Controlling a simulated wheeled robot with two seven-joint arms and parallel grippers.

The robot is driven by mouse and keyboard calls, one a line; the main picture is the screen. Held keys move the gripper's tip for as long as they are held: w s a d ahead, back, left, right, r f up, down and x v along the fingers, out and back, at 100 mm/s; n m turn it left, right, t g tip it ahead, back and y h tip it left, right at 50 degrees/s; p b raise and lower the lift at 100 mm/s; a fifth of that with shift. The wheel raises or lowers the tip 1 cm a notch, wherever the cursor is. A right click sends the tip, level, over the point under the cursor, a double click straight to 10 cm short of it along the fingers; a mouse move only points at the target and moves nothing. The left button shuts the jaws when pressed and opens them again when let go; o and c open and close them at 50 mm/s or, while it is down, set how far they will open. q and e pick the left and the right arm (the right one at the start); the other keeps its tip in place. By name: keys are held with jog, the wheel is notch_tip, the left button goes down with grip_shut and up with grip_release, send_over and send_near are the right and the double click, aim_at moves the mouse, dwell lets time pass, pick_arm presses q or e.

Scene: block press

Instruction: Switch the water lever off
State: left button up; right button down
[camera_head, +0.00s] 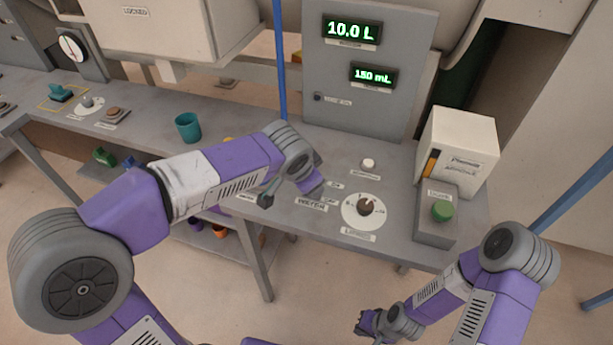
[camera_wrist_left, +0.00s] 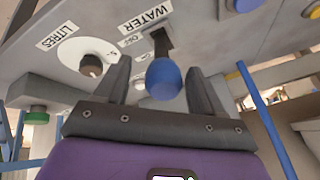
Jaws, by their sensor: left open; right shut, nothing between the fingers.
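The water lever shows in the left wrist view as a dark stem with a blue knob (camera_wrist_left: 164,80), beside a WATER label (camera_wrist_left: 144,19) and smaller position labels. My left gripper (camera_wrist_left: 159,68) is open, with one finger on each side of the knob. I cannot tell whether either finger touches it. In the head view my left wrist covers the lever, so its position there is hidden. My right gripper (camera_head: 363,328) is shut and empty, low in front of the bench and away from the lever.
A LITRES dial (camera_head: 364,211) lies beside the lever, with a white button (camera_head: 368,164) behind it. A green button (camera_head: 442,211) on a grey box stands at the right. A teal cup (camera_head: 188,127) is on the left bench. Displays (camera_head: 352,30) read 10.0 L and 150 mL.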

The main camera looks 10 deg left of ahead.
pick_arm(q)
jog(key=p+v, duration=0.2)
jog(key=v, duration=0.5)
jog(key=shift+s+r+p, duration=0.15)
jog(key=shift+r+p, duration=0.1)
jog(key=shift+p, duration=0.05)
